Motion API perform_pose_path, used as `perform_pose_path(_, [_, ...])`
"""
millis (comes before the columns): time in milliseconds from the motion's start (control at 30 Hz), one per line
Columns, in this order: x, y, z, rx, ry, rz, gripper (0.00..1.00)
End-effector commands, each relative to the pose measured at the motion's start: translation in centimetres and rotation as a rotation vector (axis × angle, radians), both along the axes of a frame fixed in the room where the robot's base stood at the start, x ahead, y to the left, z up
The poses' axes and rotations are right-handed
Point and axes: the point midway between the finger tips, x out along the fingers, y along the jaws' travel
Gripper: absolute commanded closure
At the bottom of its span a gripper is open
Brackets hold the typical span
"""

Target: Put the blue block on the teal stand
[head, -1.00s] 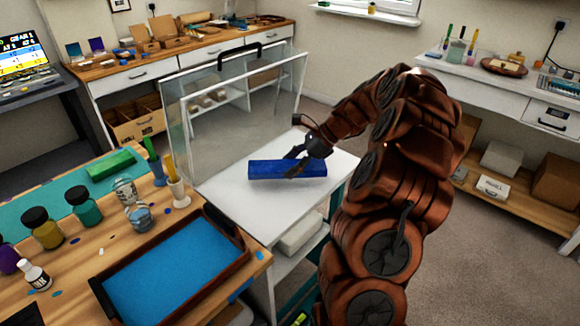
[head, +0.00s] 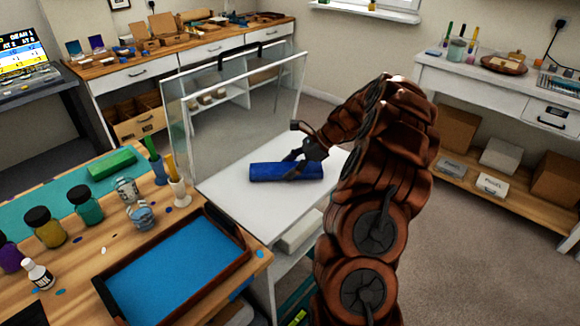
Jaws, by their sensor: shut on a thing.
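The long blue block (head: 263,171) is at the white table with the clear panels. My gripper (head: 291,167) is shut on it, across its right part, and the fingers hide some of it. I cannot tell whether the block touches the white top or is just above it. A flat teal surface (head: 58,194) lies on the wooden bench at left, with a green block (head: 111,163) on it. I see no separate teal stand that I can make out for certain.
Clear upright panels (head: 235,100) rise behind the white table (head: 243,206). A brown-rimmed tray with a blue floor (head: 170,268) lies on the bench at front left. Bottles and small cups (head: 140,215) crowd the bench. The front of the white top is bare.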

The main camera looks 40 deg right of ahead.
Motion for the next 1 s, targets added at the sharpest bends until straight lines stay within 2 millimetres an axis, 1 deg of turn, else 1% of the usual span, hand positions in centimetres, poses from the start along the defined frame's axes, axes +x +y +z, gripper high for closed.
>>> perform_pose_path(133, [0.0, 0.0, -0.2, 0.001, -0.001, -0.001, 0.9])
perform_pose_path(167, [0.0, 0.0, -0.3, 0.0, -0.001, -0.001, 0.35])
perform_pose_path(400, [0.0, 0.0, -0.2, 0.0, -0.001, -0.001, 0.11])
perform_pose_path(767, [0.0, 0.0, -0.1, 0.0, -0.001, -0.001, 0.11])
perform_pose_path(867, [-0.2, -0.5, 0.5, -0.001, -0.002, -0.001, 0.11])
perform_pose_path(1000, [-1.0, -1.8, 1.9, -0.003, -0.003, -0.004, 0.11])
